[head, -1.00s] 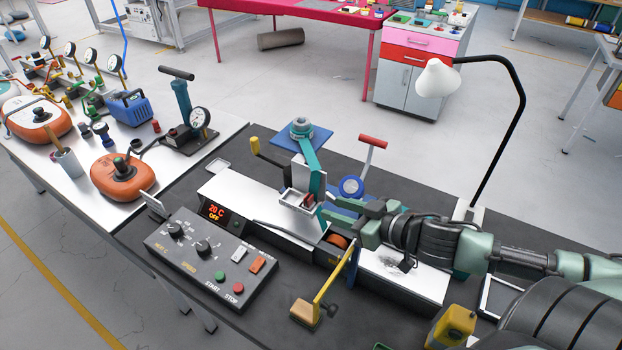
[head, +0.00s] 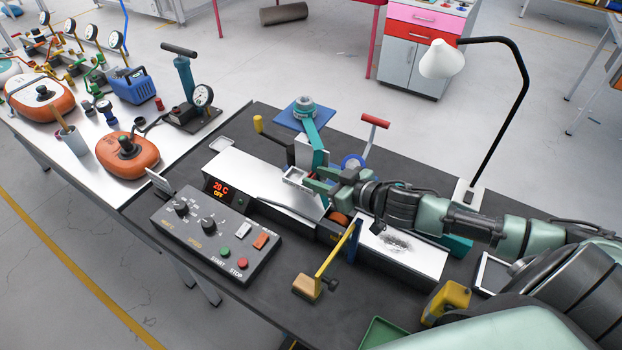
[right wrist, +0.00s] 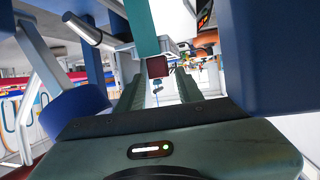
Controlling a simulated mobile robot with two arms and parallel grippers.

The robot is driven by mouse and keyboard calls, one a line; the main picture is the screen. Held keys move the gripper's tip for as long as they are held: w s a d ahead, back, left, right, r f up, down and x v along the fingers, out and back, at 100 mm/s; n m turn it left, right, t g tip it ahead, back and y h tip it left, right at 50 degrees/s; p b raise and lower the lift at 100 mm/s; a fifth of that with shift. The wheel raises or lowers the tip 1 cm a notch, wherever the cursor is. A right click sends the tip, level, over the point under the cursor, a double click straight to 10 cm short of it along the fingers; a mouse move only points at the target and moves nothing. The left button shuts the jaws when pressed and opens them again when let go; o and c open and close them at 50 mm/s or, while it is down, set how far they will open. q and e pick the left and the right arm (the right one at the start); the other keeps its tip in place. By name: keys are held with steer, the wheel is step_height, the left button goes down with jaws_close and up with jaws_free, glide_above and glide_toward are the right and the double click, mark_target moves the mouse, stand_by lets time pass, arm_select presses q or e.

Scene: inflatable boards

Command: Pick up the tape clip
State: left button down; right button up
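A teal strip (head: 316,135) hangs from a round holder on a blue plate (head: 300,118) and runs down to a small metal tray (head: 296,177). In the right wrist view, a small dark red block, which looks like the tape clip (right wrist: 157,67), sits at the lower end of the teal strip (right wrist: 142,25). In the head view the clip is hidden or too small to make out. My right gripper (head: 312,180) is beside the strip's lower end. Its fingers (right wrist: 159,88) are apart, with the clip ahead of and between their tips; contact cannot be told. My left gripper is not in view.
A control box (head: 215,235) stands at the front left. A red-handled lever (head: 374,122) stands behind the gripper, and a white lamp (head: 442,60) to the right.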

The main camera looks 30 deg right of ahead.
steer(key=shift+w+f, duration=0.1)
steer(key=shift+w, duration=0.25)
steer(key=shift+s, duration=0.1)
steer(key=shift+c, duration=0.3)
jaws_close()
